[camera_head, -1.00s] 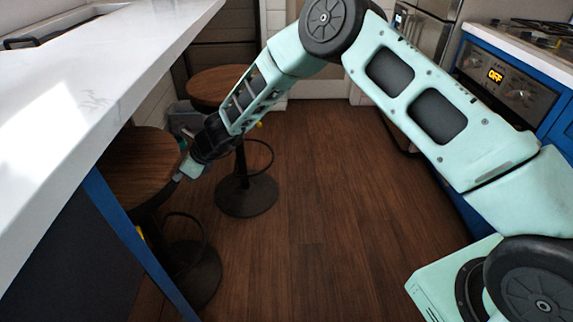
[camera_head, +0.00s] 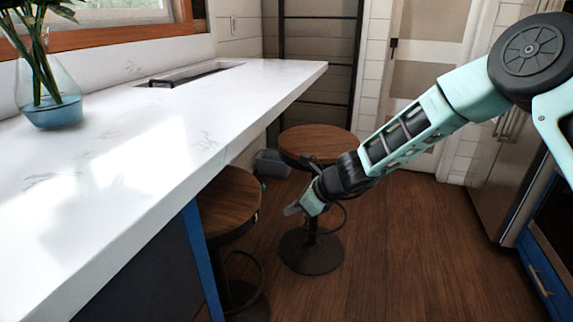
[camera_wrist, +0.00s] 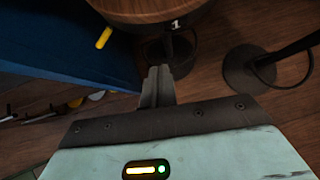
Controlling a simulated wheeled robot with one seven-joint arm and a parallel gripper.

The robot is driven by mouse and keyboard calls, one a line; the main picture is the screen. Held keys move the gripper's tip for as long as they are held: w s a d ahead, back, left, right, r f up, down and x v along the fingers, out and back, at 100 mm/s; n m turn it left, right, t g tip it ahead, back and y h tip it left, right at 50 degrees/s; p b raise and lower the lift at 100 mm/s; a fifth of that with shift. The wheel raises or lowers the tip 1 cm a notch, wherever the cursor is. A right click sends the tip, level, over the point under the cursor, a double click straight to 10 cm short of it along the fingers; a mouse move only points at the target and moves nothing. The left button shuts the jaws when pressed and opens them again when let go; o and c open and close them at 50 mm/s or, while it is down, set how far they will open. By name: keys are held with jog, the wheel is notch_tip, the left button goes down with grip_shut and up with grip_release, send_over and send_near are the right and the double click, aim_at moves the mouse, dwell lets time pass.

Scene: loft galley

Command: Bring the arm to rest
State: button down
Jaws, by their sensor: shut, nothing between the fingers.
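My gripper (camera_head: 293,209) is shut and empty. In the head view it points down and to the left, in front of the far stool and just right of the near stool's seat. In the wrist view my gripper (camera_wrist: 158,72) shows its two fingers together, with a round wooden stool seat (camera_wrist: 140,8) at the top of the picture. My arm reaches in from the right side of the head view, bent at the elbow.
A white counter (camera_head: 120,150) runs along the left, with a glass vase (camera_head: 48,100) on it. The near stool (camera_head: 228,205) and far stool (camera_head: 318,140) stand beside it. A fridge (camera_head: 505,180) stands right. The wooden floor (camera_head: 420,260) is clear in the middle.

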jog(key=s+a+r+n+g+h+p, duration=0.1)
jog(key=s+r+n+g+p, duration=0.15)
jog(key=s+r+n, duration=0.55)
jog(key=s+a+r+n+g+p, duration=0.1)
jog(key=s+r+n+p, duration=0.2)
jog(key=s+r+n, duration=0.6)
jog(key=s+d+r+n+h+p, duration=0.2)
jog(key=s+d+n, duration=0.4)
jog(key=s, duration=0.4)
jog(key=s+d+r+n+h+p, duration=0.3)
jog(key=s+d+n, duration=0.4)
jog(key=s, duration=0.3)
jog(key=shift+s+d+r+h, duration=0.25)
jog(key=shift+d+r+h, duration=0.5)
jog(key=shift+d+h, duration=0.1)
